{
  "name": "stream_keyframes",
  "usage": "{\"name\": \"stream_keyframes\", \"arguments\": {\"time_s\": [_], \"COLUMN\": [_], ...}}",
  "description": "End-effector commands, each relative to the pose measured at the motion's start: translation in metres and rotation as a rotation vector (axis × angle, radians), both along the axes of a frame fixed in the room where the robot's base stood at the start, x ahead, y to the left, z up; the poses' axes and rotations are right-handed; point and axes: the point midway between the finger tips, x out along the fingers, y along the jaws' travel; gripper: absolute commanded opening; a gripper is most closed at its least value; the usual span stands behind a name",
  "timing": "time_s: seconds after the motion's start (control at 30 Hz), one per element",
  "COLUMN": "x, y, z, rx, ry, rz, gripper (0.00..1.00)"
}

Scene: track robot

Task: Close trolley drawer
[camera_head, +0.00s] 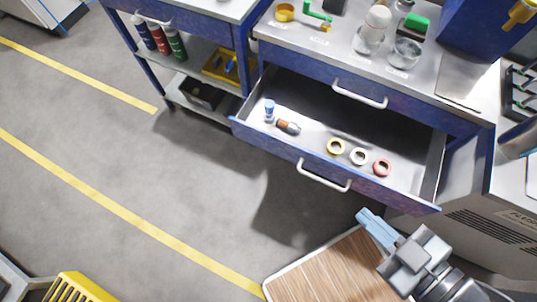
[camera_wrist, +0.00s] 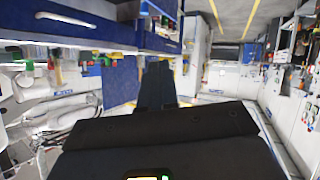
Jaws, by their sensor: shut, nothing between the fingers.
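The trolley drawer (camera_head: 270,147) in the head view is pulled well out. It has a blue front, a grey inside and a silver bar handle (camera_head: 323,177). A blue-capped bottle (camera_head: 269,110), a brown bottle (camera_head: 288,127) and three tape rolls (camera_head: 359,156) lie in it. My gripper (camera_head: 366,218) has light blue fingers and is shut and empty. It is apart from the drawer in the picture, below the right part of its front and right of the handle. In the wrist view the dark gripper (camera_wrist: 157,80) shows at the centre; I cannot make out the open drawer there.
Above the drawer is a closed blue panel with a bar handle (camera_head: 360,94). The worktop (camera_head: 440,85) holds several small items. A shelf with spray cans (camera_head: 160,40) is at the left. A grey cabinet (camera_head: 480,240) stands at the right.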

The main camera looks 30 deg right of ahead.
Motion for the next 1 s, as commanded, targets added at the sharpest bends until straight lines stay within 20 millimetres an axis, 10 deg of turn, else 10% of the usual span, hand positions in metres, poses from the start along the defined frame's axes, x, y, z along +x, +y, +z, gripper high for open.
{"name": "stream_keyframes", "arguments": {"time_s": [0.6,0.8,1.0], "x": [0.053,0.100,0.151], "y": [0.018,0.027,0.059], "z": [-0.285,-0.325,-0.319], "rx": [-1.025,-1.486,-1.932], "ry": [0.494,0.637,0.769], "rz": [0.617,0.748,0.745], "gripper": [0.00,0.00,0.00]}}
